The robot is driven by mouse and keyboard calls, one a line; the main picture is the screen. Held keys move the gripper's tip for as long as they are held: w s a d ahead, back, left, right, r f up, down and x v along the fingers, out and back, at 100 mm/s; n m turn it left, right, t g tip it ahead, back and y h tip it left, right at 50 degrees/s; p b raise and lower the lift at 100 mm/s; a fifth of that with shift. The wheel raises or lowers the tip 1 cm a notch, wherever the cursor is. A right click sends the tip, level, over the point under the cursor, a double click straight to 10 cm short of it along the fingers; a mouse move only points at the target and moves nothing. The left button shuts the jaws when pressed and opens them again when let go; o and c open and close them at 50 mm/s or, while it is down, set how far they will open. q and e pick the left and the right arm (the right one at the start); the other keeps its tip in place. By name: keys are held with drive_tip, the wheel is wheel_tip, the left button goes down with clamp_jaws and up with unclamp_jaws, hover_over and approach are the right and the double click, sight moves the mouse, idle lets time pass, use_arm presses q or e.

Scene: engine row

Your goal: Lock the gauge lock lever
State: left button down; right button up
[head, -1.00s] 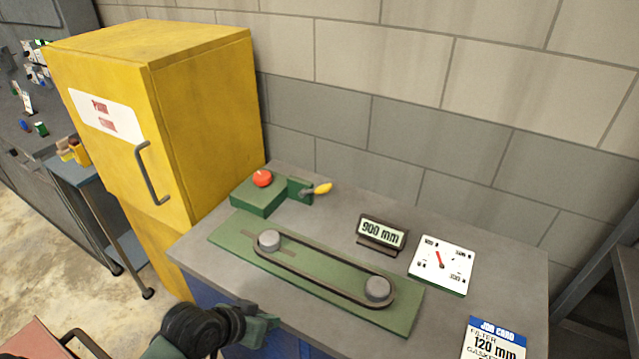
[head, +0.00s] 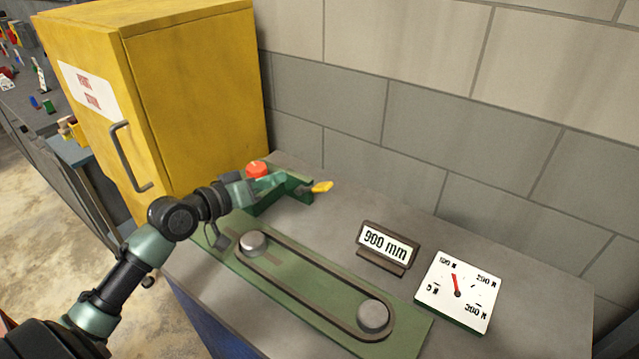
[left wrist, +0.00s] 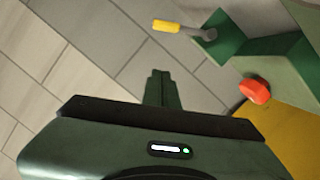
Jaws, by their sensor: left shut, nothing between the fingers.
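The lever with a yellow handle (head: 321,187) juts right from a green bracket (head: 292,190) at the back of the bench. It also shows at the top of the left wrist view (left wrist: 166,26), joined by a grey shank. My left gripper (head: 278,180) is in front of the green block and bracket, left of the yellow handle and apart from it. Its fingers (left wrist: 160,76) are shut and empty. It hides part of the green block. A red knob (head: 257,168) sits on that block. My right gripper is not in view.
A belt on two grey pulleys (head: 374,316) lies on a green plate (head: 290,300). A 900 mm display (head: 388,246) and a white dial (head: 470,285) stand to the right. A yellow cabinet (head: 200,100) stands left, a block wall (head: 420,120) behind.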

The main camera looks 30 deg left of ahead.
use_arm(q)
drive_tip(key=p, duration=0.3)
hover_over(313, 189)
drive_tip(key=a, duration=0.2)
drive_tip(key=f, duration=0.2)
drive_tip(key=d+f, duration=0.1)
drive_tip(key=s+d+f+p, duration=0.1)
drive_tip(key=f, duration=0.1)
drive_tip(key=shift+d+f, duration=0.15)
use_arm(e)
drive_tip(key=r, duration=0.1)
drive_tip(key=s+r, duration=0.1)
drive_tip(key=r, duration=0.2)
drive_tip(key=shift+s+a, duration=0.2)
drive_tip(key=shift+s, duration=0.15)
